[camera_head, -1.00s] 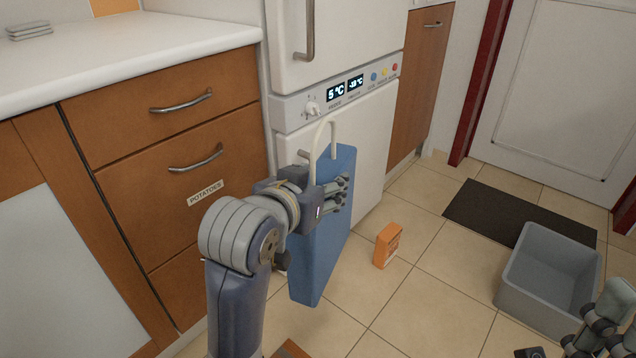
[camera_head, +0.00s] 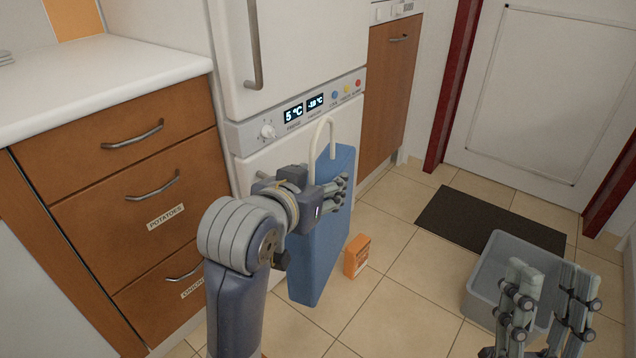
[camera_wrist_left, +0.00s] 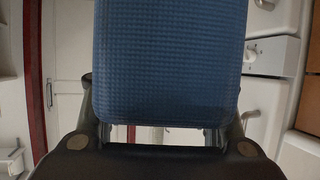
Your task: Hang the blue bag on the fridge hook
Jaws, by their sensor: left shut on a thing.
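The blue bag (camera_head: 322,235) is a flat upright slab with a white loop handle (camera_head: 318,140) on top. My left gripper (camera_head: 338,190) is shut on the bag and holds it off the floor in front of the fridge. In the left wrist view the bag (camera_wrist_left: 168,60) fills the middle between the fingers. The white fridge (camera_head: 300,45) has a panel with displays and a small white knob-like hook (camera_head: 267,132) on its left part. The handle is to the right of this hook and apart from it. My right gripper (camera_head: 546,300) is open and empty at lower right.
A grey bin (camera_head: 485,285) stands on the floor behind my right gripper. An orange box (camera_head: 357,256) stands on the tiles right of the bag. Wooden drawers (camera_head: 120,200) and a white counter (camera_head: 90,80) are at left. A dark mat (camera_head: 490,220) lies by the door.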

